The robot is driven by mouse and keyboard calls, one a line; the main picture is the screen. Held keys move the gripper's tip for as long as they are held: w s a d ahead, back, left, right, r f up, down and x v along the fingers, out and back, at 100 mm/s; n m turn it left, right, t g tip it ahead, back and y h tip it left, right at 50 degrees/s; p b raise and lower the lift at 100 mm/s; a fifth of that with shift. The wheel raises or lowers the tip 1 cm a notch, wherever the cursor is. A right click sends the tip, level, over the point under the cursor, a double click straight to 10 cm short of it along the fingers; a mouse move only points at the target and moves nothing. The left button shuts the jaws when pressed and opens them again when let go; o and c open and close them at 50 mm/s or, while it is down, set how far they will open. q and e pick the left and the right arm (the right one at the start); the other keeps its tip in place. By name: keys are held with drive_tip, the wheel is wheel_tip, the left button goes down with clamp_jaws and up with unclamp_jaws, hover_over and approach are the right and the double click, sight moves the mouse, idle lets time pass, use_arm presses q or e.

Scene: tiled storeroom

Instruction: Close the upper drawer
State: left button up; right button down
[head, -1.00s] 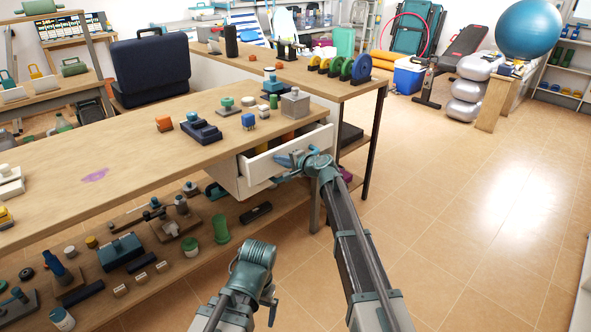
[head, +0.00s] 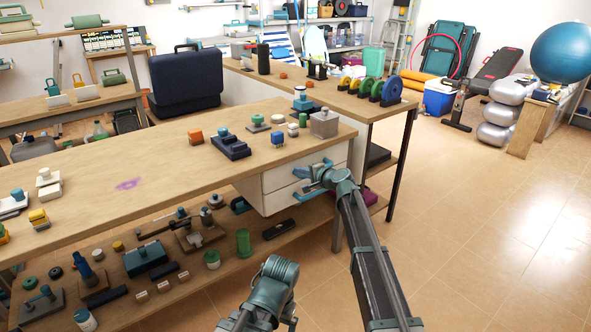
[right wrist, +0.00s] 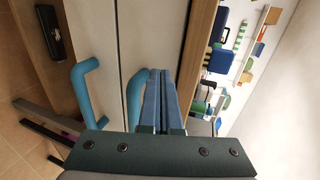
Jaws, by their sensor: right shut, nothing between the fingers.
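The upper drawer (head: 277,180) is in the white drawer unit under the right end of the workbench. Its front looks flush with the lower drawer (head: 279,202). In the right wrist view the upper drawer front (right wrist: 143,45) and the lower front (right wrist: 105,30) lie side by side with a thin gap. A blue bar handle (right wrist: 88,90) is on the lower front. Only links of my left arm show.
The workbench top (head: 90,170) carries several small items, including a grey block (head: 324,123) near the corner above the drawers. A lower shelf (head: 215,262) holds more items. The tiled floor (head: 470,240) at right is clear.

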drive_tip(key=p+v, duration=0.2)
drive_tip(key=v, duration=0.8)
drive_tip(key=s+a+f+n+g+h, duration=0.1)
drive_tip(key=s+a+f+n+g, duration=0.3)
drive_tip(key=s, duration=0.5)
drive_tip(key=s+a+f+n+g+h, duration=0.15)
drive_tip(key=s+a+f+n, duration=0.3)
drive_tip(key=s, duration=0.55)
drive_tip(key=s+d+f+n+g+h, duration=0.2)
drive_tip(key=s, duration=0.6)
drive_tip(key=s+d+f+n+g+h, duration=0.2)
drive_tip(key=s+d+f+h, duration=0.1)
drive_tip(key=s, duration=0.4)
drive_tip(key=s+d+f+n+g+h, duration=0.2)
drive_tip(key=s, duration=0.6)
wheel_tip(320, 180, up, 29)
drive_tip(key=d+p, duration=0.1)
drive_tip(key=p, duration=2.8)
drive_tip(key=shift+s, duration=0.3)
drive_tip(key=shift+d+f+h, duration=0.15)
drive_tip(key=shift+h, duration=0.1)
